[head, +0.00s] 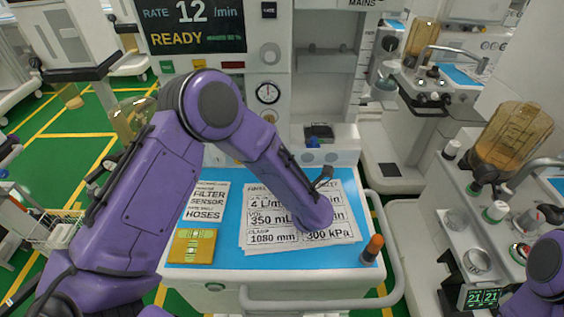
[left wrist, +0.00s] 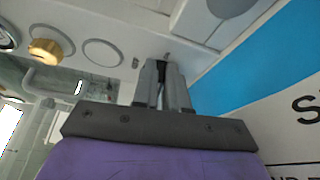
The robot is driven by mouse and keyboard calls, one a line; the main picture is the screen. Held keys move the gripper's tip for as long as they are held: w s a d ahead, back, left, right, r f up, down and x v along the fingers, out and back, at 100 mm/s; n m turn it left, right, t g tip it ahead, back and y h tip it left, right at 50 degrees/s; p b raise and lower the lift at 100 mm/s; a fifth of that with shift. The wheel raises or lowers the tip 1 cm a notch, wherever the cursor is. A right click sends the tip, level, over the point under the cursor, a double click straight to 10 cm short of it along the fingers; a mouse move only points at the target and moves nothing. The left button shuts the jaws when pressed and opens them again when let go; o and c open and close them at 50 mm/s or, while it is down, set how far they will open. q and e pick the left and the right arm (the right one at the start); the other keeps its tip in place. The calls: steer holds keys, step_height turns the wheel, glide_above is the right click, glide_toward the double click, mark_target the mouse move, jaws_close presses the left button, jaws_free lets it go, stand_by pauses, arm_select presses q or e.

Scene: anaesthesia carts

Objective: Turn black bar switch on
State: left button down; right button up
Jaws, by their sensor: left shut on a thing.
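My left gripper (left wrist: 165,88) shows in the left wrist view, its two grey fingers close together against the pale machine panel. It is shut on a small dark piece (left wrist: 162,68) between the fingertips, which looks like the black bar switch; the fingers hide most of it, and its on or off position cannot be told. My right gripper is in neither view; only part of my right arm shows at the lower right.
The blue worktop (head: 232,256) holds printed sheets (head: 268,238), a yellow-brown block (head: 191,246) and an orange-capped dark vial (head: 372,248). A grey rail (head: 300,303) runs along the cart's front. The display (head: 195,25) reads READY. A brass knob (left wrist: 45,51) is on the panel.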

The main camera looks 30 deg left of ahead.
arm_select(q)
steer(key=shift+w+a+r, duration=0.1)
steer(key=shift+w+r, duration=0.05)
stand_by(0.5)
steer(key=c, duration=1.2)
jaws_free()
steer(key=shift+o, duration=0.2)
steer(key=shift+m, duration=0.3)
steer(key=shift+f, duration=0.25)
steer(key=b+v, duration=0.2)
steer(key=v, duration=0.8)
steer(key=shift+f+b, duration=0.1)
steer(key=shift+b, duration=0.25)
steer(key=shift+d, duration=0.2)
